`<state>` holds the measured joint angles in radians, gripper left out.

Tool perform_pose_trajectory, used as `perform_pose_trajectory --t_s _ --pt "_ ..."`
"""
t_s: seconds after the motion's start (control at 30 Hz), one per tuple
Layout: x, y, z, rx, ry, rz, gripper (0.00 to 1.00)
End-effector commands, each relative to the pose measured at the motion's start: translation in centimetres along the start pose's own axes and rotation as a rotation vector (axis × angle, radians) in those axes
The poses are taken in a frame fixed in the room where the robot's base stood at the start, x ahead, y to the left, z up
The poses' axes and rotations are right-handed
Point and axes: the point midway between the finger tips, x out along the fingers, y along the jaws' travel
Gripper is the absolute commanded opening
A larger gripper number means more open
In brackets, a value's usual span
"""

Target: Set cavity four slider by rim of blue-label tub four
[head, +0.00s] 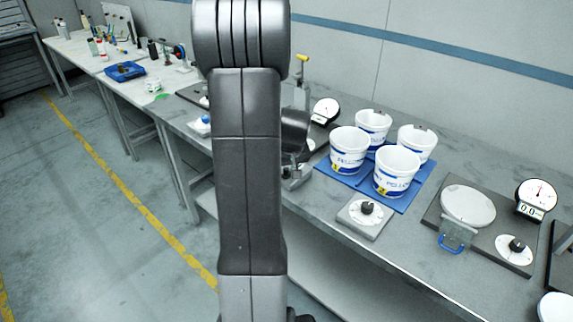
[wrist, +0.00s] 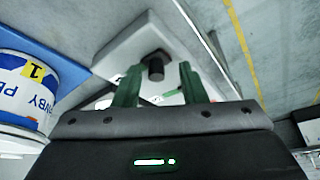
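Four white tubs with blue labels stand in a two-by-two group on the bench. The front left tub (head: 348,152) carries a yellow tag 1 and also shows at the left of the wrist view (wrist: 25,88). The front right tub (head: 396,172) carries a yellow tag 2. The back left (head: 373,126) and back right (head: 417,141) tubs show no readable number. My gripper (wrist: 157,88) is open, its green fingers apart. A dark knob (wrist: 154,66) on a pale block lies beyond and between the fingertips; contact cannot be told. I cannot make out a cavity four slider.
The tubs stand on blue mats (head: 412,201). A block with a dial knob (head: 367,209) sits at the bench's front edge. To the right are a round pan (head: 468,206), a gauge (head: 537,193) and another knob (head: 516,244). My arm hides part of the bench.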

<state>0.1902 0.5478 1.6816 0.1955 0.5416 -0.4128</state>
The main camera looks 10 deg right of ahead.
Motion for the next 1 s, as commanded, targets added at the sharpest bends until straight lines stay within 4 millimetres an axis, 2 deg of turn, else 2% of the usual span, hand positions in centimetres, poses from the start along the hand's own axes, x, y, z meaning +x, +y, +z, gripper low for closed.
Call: perform_pose_trajectory --t_s 0.13,0.27,0.7,0.83,1.0 --pt "-0.9 0.1 -0.1 0.0 0.003 0.001 0.38" --pt "-2.8 0.0 -0.1 0.0 0.006 0.002 0.38" --pt "-11.0 0.0 -0.1 0.0 0.004 0.001 0.38" --pt "-12.7 0.0 0.0 0.0 0.003 0.0 0.38" --pt "-13.7 0.0 0.0 0.0 0.0 -0.001 0.38"
